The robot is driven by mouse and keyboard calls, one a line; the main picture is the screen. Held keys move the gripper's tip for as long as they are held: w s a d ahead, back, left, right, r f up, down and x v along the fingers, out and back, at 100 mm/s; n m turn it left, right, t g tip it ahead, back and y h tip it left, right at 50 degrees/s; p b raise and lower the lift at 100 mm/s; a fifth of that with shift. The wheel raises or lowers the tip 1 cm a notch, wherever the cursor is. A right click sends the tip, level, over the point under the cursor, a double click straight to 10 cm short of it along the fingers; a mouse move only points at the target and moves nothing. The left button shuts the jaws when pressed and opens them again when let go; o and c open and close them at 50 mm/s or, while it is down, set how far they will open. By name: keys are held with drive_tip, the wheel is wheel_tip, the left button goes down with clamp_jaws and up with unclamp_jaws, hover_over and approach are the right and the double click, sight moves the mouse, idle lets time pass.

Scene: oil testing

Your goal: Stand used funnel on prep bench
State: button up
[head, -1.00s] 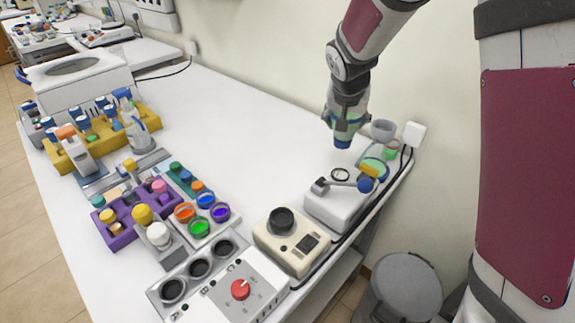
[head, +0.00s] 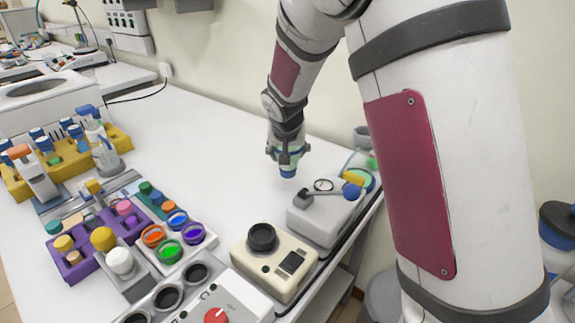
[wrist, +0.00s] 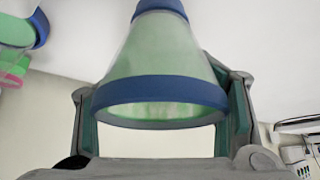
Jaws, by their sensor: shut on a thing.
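My gripper (head: 288,156) is shut on the funnel (head: 288,172), which hangs just below the fingers in the head view. In the wrist view, the funnel (wrist: 160,60) is translucent green with a blue band around its wide rim and another blue band at its narrow end. The fingers (wrist: 165,125) press on it from both sides, near the wide rim. The funnel is over the white bench (head: 215,130), behind the grey-white device; its exact height above the surface is hard to tell.
The grey-white device (head: 318,222) with a blue-knobbed lever stands right of the funnel, and a beige device (head: 272,262) in front. A grey cup (head: 362,136) stands at the bench's right end. A purple rack (head: 90,240) and coloured pots (head: 168,250) are left. The bench's middle is clear.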

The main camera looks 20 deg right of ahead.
drive_tip(key=shift+f, duration=1.8)
drive_tip(key=shift+f+b, duration=0.2)
drive_tip(key=shift+b, duration=0.1)
drive_tip(key=o, duration=1.3)
drive_tip(key=shift+r, duration=0.1)
